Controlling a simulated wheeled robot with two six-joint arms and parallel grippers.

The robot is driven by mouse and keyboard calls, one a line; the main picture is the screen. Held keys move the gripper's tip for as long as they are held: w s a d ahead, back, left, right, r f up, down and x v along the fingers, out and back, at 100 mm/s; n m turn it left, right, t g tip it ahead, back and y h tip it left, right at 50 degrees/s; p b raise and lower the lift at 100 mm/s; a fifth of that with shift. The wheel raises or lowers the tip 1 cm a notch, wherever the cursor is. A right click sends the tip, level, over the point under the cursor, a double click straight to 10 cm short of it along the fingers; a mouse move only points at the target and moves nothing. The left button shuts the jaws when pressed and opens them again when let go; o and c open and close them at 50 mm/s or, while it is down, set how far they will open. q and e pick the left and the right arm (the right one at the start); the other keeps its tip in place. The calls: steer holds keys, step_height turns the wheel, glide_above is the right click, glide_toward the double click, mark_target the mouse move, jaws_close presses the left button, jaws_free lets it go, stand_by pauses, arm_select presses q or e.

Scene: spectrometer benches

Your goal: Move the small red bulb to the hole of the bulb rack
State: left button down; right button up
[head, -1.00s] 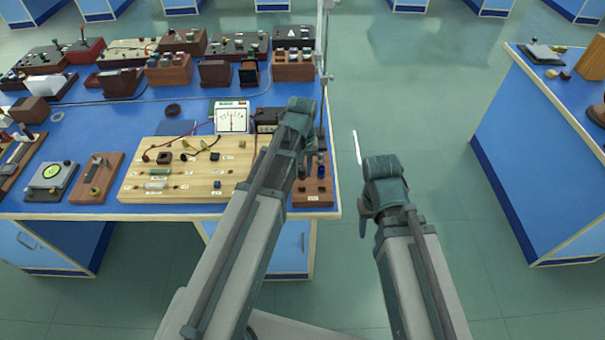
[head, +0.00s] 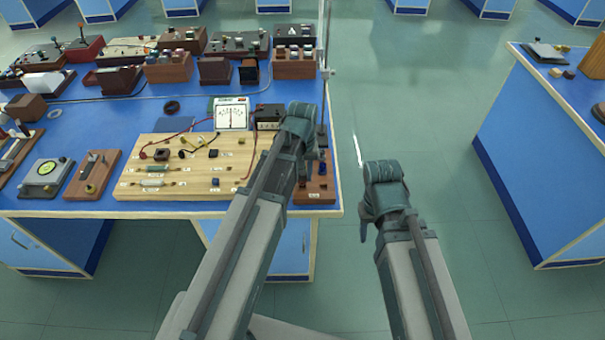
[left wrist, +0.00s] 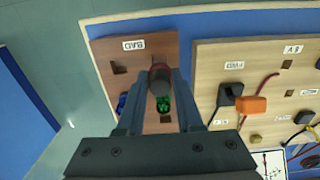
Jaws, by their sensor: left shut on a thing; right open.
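The bulb rack (head: 315,197) is a small brown board at the right front corner of the blue bench. In the left wrist view the rack (left wrist: 105,48) has a white label, square holes and a blue bulb (left wrist: 122,102) at its edge. My left gripper (left wrist: 160,82) is over the rack, shut on a small dark reddish bulb (left wrist: 160,72). A green piece (left wrist: 163,104) shows between the fingers; I cannot tell whether it belongs to the held bulb. The held bulb is hidden in the head view. My right gripper (head: 364,228) is open and empty, off the bench.
A light wooden circuit board (head: 190,180) with wires and small parts lies left of the rack. A meter (head: 232,114) and a dark box (head: 269,116) stand behind it. A metal stand (head: 324,75) rises at the bench's right edge. The floor to the right is clear.

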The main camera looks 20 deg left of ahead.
arm_select(q)
steer(key=shift+f+b, duration=1.25)
steer(key=shift+f, duration=0.25)
steer(key=shift+c, duration=2.4)
jaws_free()
steer(key=shift+r, duration=0.1)
step_height(320, 180, up, 14)
steer(key=p, duration=1.4)
steer(key=shift+f, duration=0.2)
